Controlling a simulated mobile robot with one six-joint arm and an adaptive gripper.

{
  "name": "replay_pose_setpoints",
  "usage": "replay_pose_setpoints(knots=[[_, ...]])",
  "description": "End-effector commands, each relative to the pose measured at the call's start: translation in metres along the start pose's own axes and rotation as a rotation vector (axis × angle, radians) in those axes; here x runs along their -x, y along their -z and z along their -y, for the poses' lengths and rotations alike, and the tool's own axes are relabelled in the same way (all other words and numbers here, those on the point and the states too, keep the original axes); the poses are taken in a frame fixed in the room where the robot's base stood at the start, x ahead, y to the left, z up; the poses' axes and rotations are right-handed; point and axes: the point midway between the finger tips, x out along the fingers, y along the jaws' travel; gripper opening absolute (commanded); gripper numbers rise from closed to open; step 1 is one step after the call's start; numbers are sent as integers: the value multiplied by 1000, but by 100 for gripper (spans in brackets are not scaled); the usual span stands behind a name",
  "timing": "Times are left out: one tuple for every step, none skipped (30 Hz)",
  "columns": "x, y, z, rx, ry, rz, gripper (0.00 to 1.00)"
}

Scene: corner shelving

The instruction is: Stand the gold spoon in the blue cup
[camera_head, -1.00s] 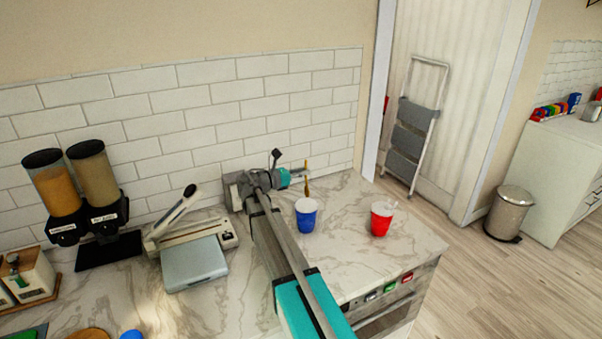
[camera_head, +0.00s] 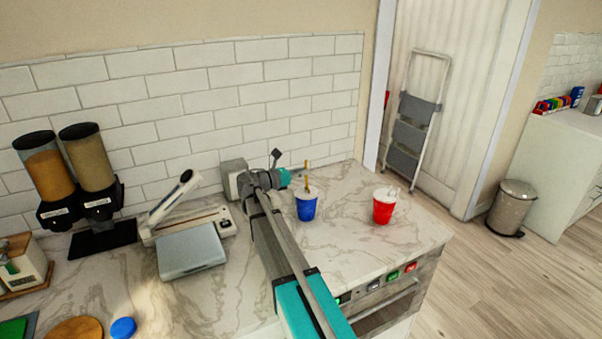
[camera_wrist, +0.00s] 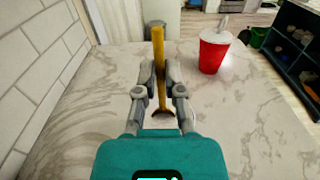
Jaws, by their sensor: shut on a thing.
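The gold spoon (camera_wrist: 158,55) is upright between the fingers of my gripper (camera_wrist: 160,83) in the wrist view, its handle up and its bowl at the bottom. My gripper is shut on it. In the head view the spoon (camera_head: 307,166) shows at the rear rim of the blue cup (camera_head: 306,208). The cup stands upright on the marble counter. I cannot tell whether the spoon's bowl is inside the cup or behind and above it. My gripper (camera_head: 302,173) is just behind and above the cup.
A red cup (camera_head: 383,208) with pale items in it stands to the right of the blue cup and also shows in the wrist view (camera_wrist: 213,52). The tiled wall (camera_head: 240,105) is close behind my gripper. Counter (camera_head: 345,225) between the cups is clear.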

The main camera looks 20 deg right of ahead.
Motion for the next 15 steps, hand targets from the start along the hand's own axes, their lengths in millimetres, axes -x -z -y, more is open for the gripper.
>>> replay_pose_setpoints(knots=[[0,6,0,0,0,0,0],[0,8,0,0,0,0,0],[0,10,0,0,0,0,0],[0,12,0,0,0,0,0],[0,13,0,0,0,0,0],[0,16,0,0,0,0,0],[0,17,0,0,0,0,0],[0,19,0,0,0,0,0],[0,21,0,0,0,0,0],[0,23,0,0,0,0,0],[0,24,0,0,0,0,0],[0,26,0,0,0,0,0],[0,28,0,0,0,0,0],[0,29,0,0,0,0,0],[0,30,0,0,0,0,0]])
